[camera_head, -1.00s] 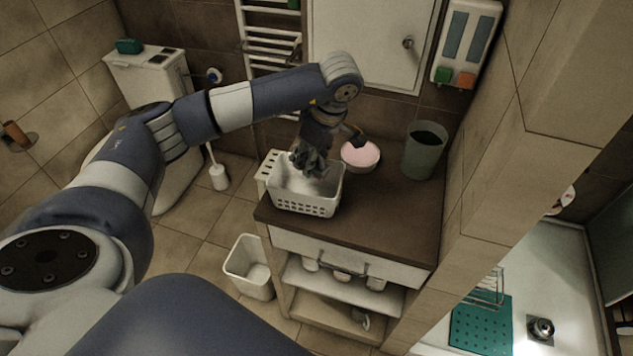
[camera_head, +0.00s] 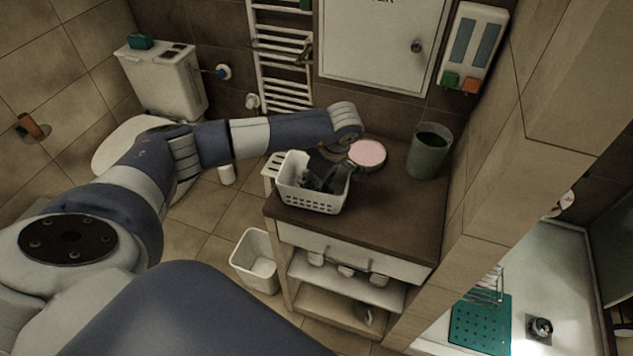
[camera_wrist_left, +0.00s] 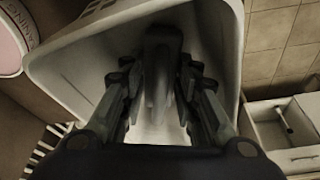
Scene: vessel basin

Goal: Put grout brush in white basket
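The white basket (camera_head: 313,205) stands upright on the brown counter, its side slotted. My left gripper (camera_head: 322,182) reaches down into it from above. In the left wrist view, the basket (camera_wrist_left: 75,65) surrounds my left gripper (camera_wrist_left: 158,80). A dark grey elongated thing, which looks like the grout brush (camera_wrist_left: 162,50), lies between its fingers inside the basket. The fingers are apart on both sides of it, with pale basket floor showing in the gaps. Contact is hard to make out in the dim light. My right gripper is in neither view.
A round pink-topped container (camera_head: 367,153) stands close behind the basket, near my left wrist. A grey-green bin (camera_head: 429,152) stands at the counter's back right. A white bin (camera_head: 256,262) is on the floor left of the counter. The counter's (camera_head: 400,215) front right is clear.

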